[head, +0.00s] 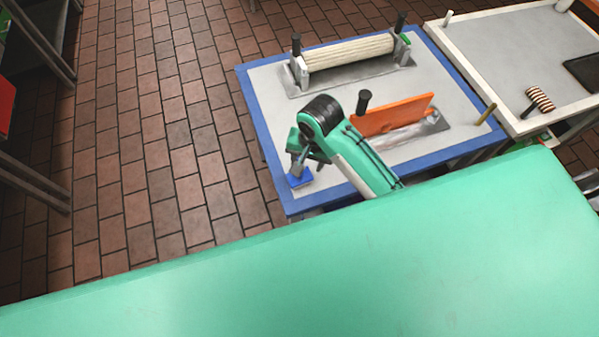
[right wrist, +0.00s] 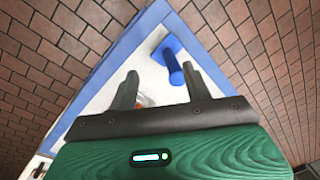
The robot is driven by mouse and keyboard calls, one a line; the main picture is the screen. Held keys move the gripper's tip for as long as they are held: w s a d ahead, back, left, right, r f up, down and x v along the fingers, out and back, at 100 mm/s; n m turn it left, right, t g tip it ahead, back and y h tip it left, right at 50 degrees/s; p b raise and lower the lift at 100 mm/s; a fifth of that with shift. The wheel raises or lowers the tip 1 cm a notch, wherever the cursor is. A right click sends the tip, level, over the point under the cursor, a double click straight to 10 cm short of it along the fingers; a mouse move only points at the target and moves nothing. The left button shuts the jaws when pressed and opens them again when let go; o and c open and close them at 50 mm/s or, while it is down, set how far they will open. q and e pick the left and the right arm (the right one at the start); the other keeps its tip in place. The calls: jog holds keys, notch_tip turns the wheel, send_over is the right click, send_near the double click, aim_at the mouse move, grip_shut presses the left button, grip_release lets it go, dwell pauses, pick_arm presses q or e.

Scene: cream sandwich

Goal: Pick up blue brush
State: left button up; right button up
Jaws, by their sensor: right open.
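The blue brush (head: 299,180) stands near the left front corner of the blue-edged table (head: 264,128), with its blue base showing below my right gripper (head: 299,160). In the right wrist view its blue handle (right wrist: 173,68) rises between the two grey fingers of my right gripper (right wrist: 160,71), closer to the right finger. The fingers are apart, and the handle is not clamped. The head view hides most of the handle behind the gripper. My left gripper is not in view.
A cream roller (head: 349,52) in a holder stands at the table's back. An orange board (head: 393,115) with a black handle stands right of my right arm. A white-framed table (head: 520,62) adjoins at the right. Brick floor (head: 150,130) lies open to the left.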

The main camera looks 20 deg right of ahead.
jog(key=w+m, duration=0.1)
jog(key=w+r+m, duration=0.1)
jog(key=w, duration=0.1)
jog(key=w+r+m+h, duration=0.1)
jog(key=w, duration=0.1)
jog(key=shift+g, duration=0.4)
jog(key=shift+w+f, duration=0.15)
notch_tip(320, 180, down, 8)
jog(key=shift+f+p, duration=0.1)
jog(key=shift+p, duration=0.85)
jog(key=shift+w+f+p, duration=0.2)
jog(key=shift+f+p, duration=0.25)
jog(key=shift+p, duration=0.05)
jog(key=f, duration=0.1)
jog(key=f+p, duration=0.1)
jog(key=f, duration=0.2)
jog(key=shift+w+f, duration=0.1)
jog(key=shift+w, duration=0.15)
jog(key=c, duration=1.1)
